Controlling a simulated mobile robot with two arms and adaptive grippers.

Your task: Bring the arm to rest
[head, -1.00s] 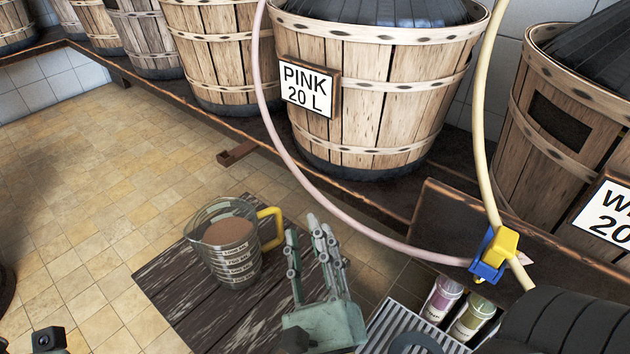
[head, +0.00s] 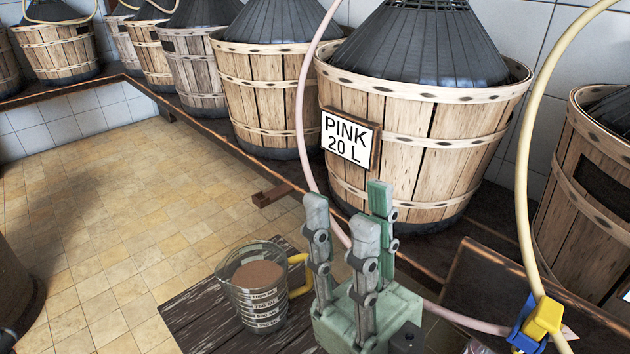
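My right gripper (head: 350,208) stands upright in the lower middle of the head view, fingers pointing up. Its fingers are straight and spread apart, with nothing between them. It is just right of a clear measuring jug (head: 262,312) with a yellow handle and a brownish-pink content. The gripper overlaps the handle's right side in the picture; I cannot tell whether they touch. The jug stands upright on a dark wooden top (head: 195,318). My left gripper is not in view.
A basket demijohn labelled PINK 20 L (head: 420,130) stands on the shelf behind the gripper. A pink hose (head: 308,110) passes behind the fingers. A yellow hose (head: 524,180) hangs at right near a blue and yellow clamp (head: 540,318).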

